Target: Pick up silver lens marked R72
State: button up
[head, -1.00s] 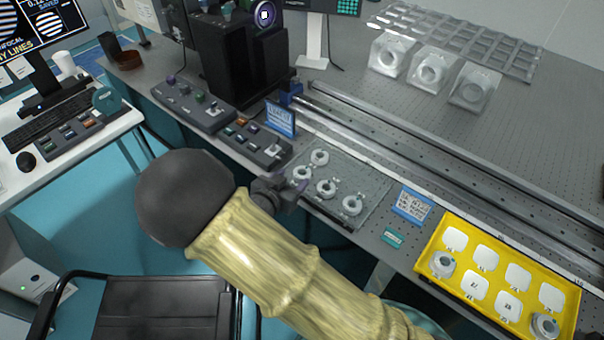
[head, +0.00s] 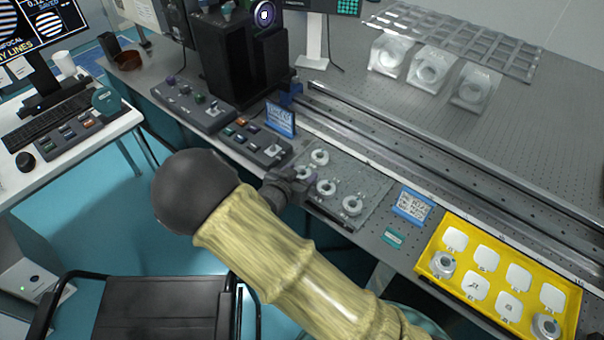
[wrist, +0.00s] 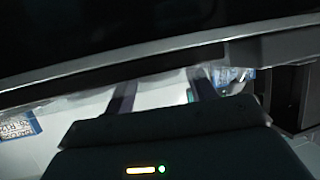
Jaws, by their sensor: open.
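Several silver ring-shaped lenses sit on a grey perforated plate (head: 372,190) on the optical table. One is at the back (head: 319,157), one in the middle (head: 326,187) and one at the right (head: 352,205). Another lens (head: 303,172) at the left is partly covered by my gripper (head: 304,186). Their markings are too small to read, so I cannot tell which is R72. My gripper is at the plate's left edge. In the wrist view the two fingers (wrist: 163,90) stand apart with nothing visible between them; no lens is recognisable there.
A yellow tray (head: 428,257) at the right holds white labelled pads and two silver ring parts (head: 442,264). Blue signs stand at the plate's left (head: 281,119) and right (head: 413,206). Control boxes (head: 251,141) lie left of the plate. Long rails (head: 430,150) run behind it.

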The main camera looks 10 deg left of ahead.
aim_at(300, 175)
jog(key=c, duration=0.7)
jog(key=shift+r, duration=0.1)
jog(key=shift+c, duration=0.2)
notch_tip(300, 175, up, 10)
jog(key=p, duration=0.1)
